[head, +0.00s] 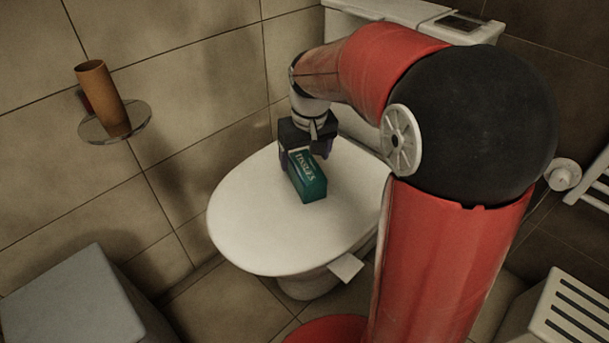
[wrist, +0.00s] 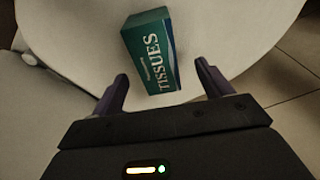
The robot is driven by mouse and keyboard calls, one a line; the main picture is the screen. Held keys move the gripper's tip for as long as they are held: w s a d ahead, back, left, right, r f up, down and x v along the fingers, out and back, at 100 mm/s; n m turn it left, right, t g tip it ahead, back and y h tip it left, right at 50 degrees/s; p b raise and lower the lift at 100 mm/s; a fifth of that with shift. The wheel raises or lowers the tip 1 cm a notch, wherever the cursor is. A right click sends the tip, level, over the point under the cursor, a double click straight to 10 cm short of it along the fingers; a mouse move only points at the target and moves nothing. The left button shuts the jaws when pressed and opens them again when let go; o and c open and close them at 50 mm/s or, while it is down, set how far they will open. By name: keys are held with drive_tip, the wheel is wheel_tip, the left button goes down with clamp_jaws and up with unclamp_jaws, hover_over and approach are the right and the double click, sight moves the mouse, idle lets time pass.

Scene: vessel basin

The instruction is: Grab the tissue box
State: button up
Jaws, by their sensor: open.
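A green tissue box (head: 307,181) with white lettering lies on the closed white toilet lid (head: 250,222). My gripper (head: 305,158) is over the rear part of the lid, at the far end of the box, and hides that end in the head view. In the wrist view the box (wrist: 150,52) lies ahead of my gripper (wrist: 163,84), its near end roughly between the two open fingertips. The fingers look apart from the box, with a gap on each side. Their exact height above the lid is hard to tell.
The toilet tank (head: 400,14) stands behind the lid. A brown cup (head: 103,98) sits on a round glass shelf (head: 116,122) on the left wall. A grey box-shaped object (head: 75,300) is at lower left, and a slatted white object (head: 572,312) at lower right.

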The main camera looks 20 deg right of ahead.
sight(306, 166)
drive_tip(key=f, duration=0.2)
drive_tip(key=f+b, duration=0.1)
drive_tip(key=f, duration=0.1)
drive_tip(key=w+f, duration=0.1)
drive_tip(key=f, duration=0.2)
drive_tip(key=shift+w+d, duration=0.1)
drive_tip(key=shift+d, duration=0.05)
drive_tip(key=shift+c, duration=0.5)
drive_tip(key=shift+r, duration=0.1)
drive_tip(key=c, duration=1)
